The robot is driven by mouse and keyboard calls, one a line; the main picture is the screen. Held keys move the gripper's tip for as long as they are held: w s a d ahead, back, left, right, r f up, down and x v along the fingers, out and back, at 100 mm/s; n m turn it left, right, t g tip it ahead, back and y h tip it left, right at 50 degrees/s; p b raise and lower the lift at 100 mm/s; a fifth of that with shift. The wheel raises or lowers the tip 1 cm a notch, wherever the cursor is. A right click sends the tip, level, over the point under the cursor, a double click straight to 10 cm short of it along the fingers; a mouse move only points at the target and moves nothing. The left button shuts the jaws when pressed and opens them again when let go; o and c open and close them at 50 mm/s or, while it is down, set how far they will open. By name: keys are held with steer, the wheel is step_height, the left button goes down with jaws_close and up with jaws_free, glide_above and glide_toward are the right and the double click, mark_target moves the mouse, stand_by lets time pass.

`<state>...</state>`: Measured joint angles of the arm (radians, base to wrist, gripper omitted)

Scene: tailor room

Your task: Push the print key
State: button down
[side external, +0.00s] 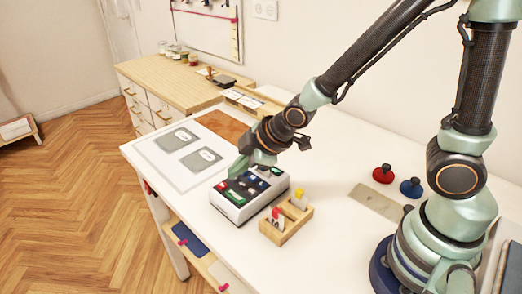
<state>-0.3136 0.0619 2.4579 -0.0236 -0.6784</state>
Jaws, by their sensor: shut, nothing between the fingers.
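A grey-white key device (240,206) with a dark top stands on the white table. Its top carries a red key (222,187), a green key (233,198), small bluish keys and a small screen (276,171) at the far right corner. The labels are too small to read, so I cannot tell which is the print key. My gripper (236,172) is shut and empty, pointing down at the device's back left part. I cannot tell whether its tips touch the top. My gripper hides part of the back of the device.
A wooden tray (275,237) with small red, white and yellow items stands right of the device. A white sheet with two grey patches (182,150) lies behind left. Red (383,174) and blue (411,188) knobbed pieces stand near my base. The table's front edge is close to the device.

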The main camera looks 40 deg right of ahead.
mark_target(231, 192)
steer(key=shift+f, duration=1.9)
steer(key=shift+f, duration=0.2)
stand_by(0.5)
steer(key=shift+d+f, duration=0.15)
steer(key=shift+f, duration=0.1)
steer(key=shift+f, duration=0.4)
stand_by(0.7)
steer(key=shift+r, duration=0.8)
steer(key=shift+r, duration=2.55)
